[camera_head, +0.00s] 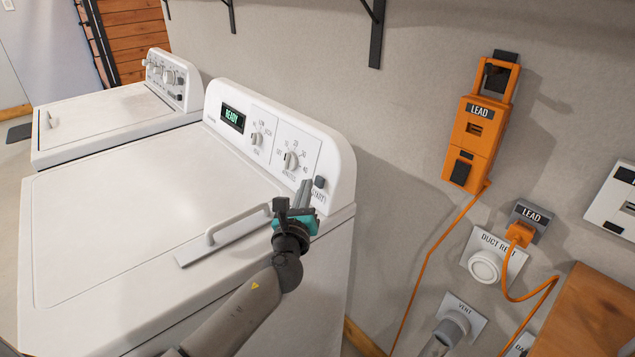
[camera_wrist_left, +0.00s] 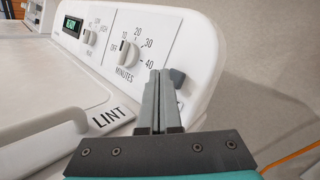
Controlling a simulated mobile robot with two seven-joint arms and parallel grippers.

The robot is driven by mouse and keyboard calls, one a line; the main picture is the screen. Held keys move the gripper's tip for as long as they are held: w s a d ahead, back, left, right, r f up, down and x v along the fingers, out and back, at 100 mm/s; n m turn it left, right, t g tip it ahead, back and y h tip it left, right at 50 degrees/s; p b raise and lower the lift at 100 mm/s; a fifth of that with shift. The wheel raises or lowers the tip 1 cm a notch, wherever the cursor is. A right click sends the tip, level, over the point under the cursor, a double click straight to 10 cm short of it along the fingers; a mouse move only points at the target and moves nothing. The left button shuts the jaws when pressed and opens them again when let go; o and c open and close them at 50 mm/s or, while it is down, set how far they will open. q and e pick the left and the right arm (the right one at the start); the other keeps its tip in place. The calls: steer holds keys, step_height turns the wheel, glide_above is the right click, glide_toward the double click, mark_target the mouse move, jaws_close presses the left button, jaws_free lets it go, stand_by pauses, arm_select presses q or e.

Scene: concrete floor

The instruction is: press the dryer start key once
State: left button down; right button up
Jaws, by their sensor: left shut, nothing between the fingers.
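The white dryer (camera_head: 130,205) has a slanted control panel with a green "READY" display (camera_head: 232,117), two knobs and a dark start key (camera_head: 319,182) at the panel's right end. The start key also shows in the left wrist view (camera_wrist_left: 178,77), just right of the fingertips and partly behind them. My left gripper (camera_head: 303,190) is shut and empty, its fingertips just left of the key. I cannot tell whether they touch the panel. In the wrist view the left gripper (camera_wrist_left: 158,78) points at the panel beside the minutes knob (camera_wrist_left: 129,54). My right gripper is not in view.
A lint door handle (camera_head: 238,224) stands up from the dryer top, left of my gripper. A washer (camera_head: 110,120) stands behind. An orange lead box (camera_head: 478,130), a duct fitting (camera_head: 487,264) and an orange cable are on the wall at right.

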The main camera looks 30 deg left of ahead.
arm_select(q)
steer(key=shift+w, duration=0.15)
stand_by(0.6)
steer(key=shift+w+d+f, duration=0.15)
steer(key=shift+w, duration=0.1)
steer(key=shift+w+d+f+b, duration=0.15)
steer(key=shift+w+d+b, duration=0.05)
steer(key=shift+w+b, duration=0.25)
stand_by(0.8)
steer(key=shift+s, duration=0.1)
steer(key=shift+s+a+r+p, duration=0.15)
steer(key=shift+s+a+p, duration=0.05)
steer(key=shift+s+p, duration=0.15)
steer(key=shift+s+a+r+p, duration=0.15)
steer(key=shift+s+p, duration=0.05)
steer(key=shift+s, duration=0.15)
